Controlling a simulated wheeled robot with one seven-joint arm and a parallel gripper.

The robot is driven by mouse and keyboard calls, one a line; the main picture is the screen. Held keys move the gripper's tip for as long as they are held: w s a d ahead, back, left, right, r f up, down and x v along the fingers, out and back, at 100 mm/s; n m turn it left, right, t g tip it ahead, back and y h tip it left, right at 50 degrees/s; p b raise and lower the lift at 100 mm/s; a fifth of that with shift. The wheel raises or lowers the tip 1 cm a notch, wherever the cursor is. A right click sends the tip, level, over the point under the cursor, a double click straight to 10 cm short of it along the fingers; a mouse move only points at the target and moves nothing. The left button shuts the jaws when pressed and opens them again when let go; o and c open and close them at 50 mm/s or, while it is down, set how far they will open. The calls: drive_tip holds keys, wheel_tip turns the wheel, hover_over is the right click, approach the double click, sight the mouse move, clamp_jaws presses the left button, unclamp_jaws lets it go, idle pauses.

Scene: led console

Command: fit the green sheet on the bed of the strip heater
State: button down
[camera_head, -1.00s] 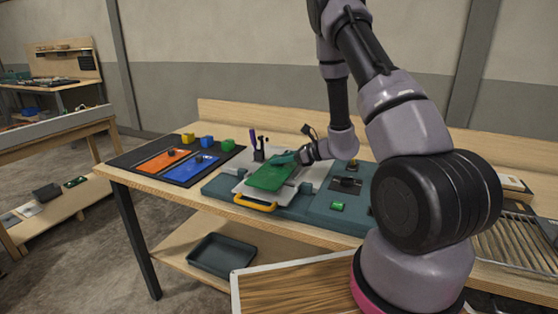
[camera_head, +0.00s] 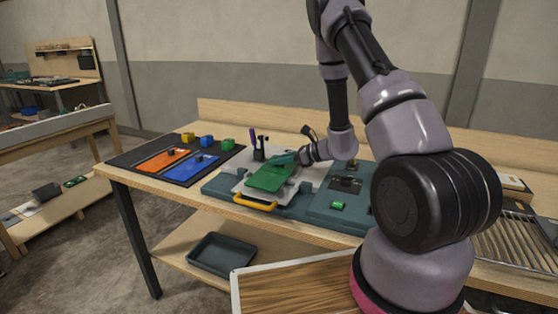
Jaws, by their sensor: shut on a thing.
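The green sheet (camera_head: 271,178) lies flat over the pale bed of the strip heater (camera_head: 244,189), which has a yellow handle (camera_head: 255,202) at its front. I cannot tell whether the sheet is seated on the bed or just above it. My gripper (camera_head: 287,159) is at the far right edge of the sheet, shut on it. The fingertips are small in this view and the contact is partly hidden.
Orange (camera_head: 161,160) and blue (camera_head: 192,167) sheets lie on a black mat at left, with yellow, blue and green blocks behind. A dark post (camera_head: 260,151) with a purple piece stands behind the sheet. A small green block (camera_head: 337,206) sits right on the teal base.

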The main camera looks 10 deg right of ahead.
drive_tip(key=shift+f, duration=0.85)
idle(0.7)
drive_tip(key=c, duration=0.6)
unclamp_jaws()
drive_tip(key=shift+o, duration=0.2)
drive_tip(key=shift+d, duration=0.1)
drive_tip(key=v, duration=1)
drive_tip(key=shift+s+d+r, duration=0.2)
